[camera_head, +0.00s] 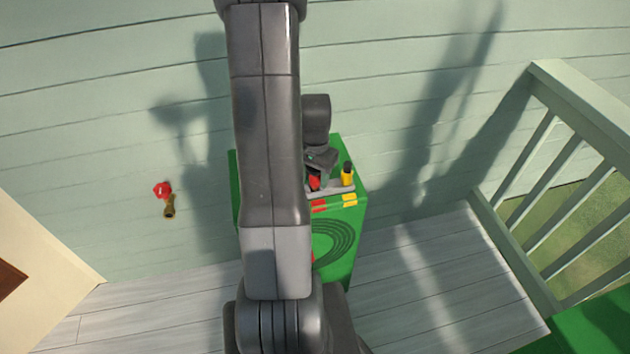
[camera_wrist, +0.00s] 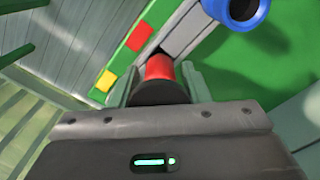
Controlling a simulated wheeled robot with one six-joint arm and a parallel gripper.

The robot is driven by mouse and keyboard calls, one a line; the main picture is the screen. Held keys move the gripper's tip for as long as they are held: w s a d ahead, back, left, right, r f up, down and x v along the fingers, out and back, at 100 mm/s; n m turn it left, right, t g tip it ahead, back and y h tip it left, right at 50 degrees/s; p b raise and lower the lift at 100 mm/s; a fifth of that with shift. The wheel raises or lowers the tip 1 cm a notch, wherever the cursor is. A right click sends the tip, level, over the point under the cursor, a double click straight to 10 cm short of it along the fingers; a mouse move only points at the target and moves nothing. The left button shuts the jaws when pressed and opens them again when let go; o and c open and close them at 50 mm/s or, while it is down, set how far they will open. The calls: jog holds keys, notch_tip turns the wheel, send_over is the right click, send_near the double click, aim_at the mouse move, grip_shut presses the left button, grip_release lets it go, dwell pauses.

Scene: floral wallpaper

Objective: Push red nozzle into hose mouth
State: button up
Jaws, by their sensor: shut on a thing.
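The red nozzle (camera_wrist: 158,68), with a dark lower part, is between the two fingers of my gripper (camera_wrist: 160,84) in the wrist view. My gripper is shut on it. In the head view my gripper (camera_head: 320,160) is over the top of the green box, and the red nozzle (camera_head: 314,182) shows below it at the grey holder (camera_head: 331,190). I cannot tell whether the nozzle is still seated in the holder. A blue round piece with a dark hollow (camera_wrist: 240,12) is at the upper right in the wrist view; I cannot tell whether it is the hose mouth.
A yellow nozzle (camera_head: 347,173) stands at the right of the holder. The green box (camera_head: 350,235) has red and yellow patches and a dark coil on its front. A red tap (camera_head: 162,189) with a brass spout (camera_head: 169,207) is on the left wall. A railing (camera_head: 575,150) is right.

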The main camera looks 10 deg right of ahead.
jog(key=shift+r, duration=0.4)
jog(key=shift+r+p, duration=1.85)
jog(key=shift+r, duration=0.55)
